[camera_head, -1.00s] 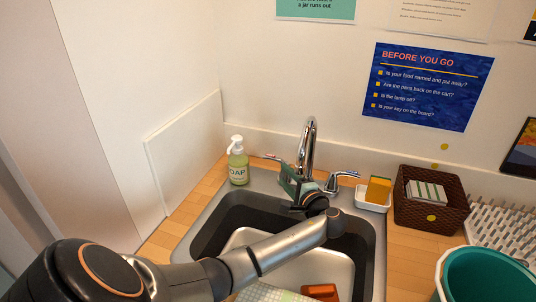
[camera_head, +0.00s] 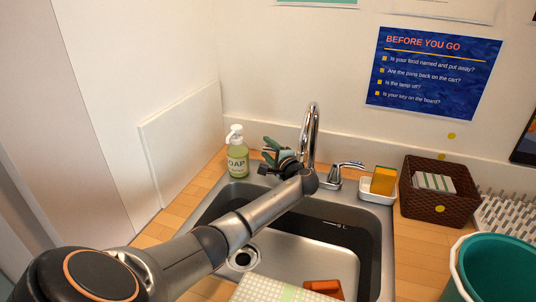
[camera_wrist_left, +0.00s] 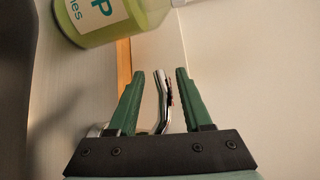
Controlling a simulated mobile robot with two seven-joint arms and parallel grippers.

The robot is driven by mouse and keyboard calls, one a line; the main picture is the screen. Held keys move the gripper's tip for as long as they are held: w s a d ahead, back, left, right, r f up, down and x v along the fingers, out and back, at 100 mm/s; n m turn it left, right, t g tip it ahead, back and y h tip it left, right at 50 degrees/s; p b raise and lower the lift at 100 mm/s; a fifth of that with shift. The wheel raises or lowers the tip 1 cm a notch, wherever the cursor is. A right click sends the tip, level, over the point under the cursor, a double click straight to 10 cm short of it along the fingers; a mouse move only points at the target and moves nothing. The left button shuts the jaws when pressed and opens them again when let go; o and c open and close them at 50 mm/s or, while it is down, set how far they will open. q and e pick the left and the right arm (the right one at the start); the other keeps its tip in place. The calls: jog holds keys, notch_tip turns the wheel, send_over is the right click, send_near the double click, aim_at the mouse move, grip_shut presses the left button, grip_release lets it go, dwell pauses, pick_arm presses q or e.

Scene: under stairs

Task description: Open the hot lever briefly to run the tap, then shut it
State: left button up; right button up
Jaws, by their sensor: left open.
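The chrome tap (camera_head: 313,128) stands at the back of the steel sink (camera_head: 300,262). My left gripper (camera_head: 267,150) is just left of the spout, over the back rim, and hides most of the hot lever in the head view. In the left wrist view the chrome hot lever (camera_wrist_left: 162,110), with a small red mark, shows between the two open green fingers of the left gripper (camera_wrist_left: 159,72). A gap shows on either side of it; no contact is clear. The other lever (camera_head: 346,166) is right of the spout. No running water is visible. My right gripper is out of view.
A soap bottle (camera_head: 237,162) stands close left of the left gripper. Right of the tap are a white dish with a sponge (camera_head: 383,180), a brown basket (camera_head: 432,205) and a teal tub (camera_head: 500,270).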

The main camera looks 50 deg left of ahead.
pick_arm(q)
jog(key=shift+a, duration=0.1)
grip_shut()
dwell(0.3)
dwell(1.1)
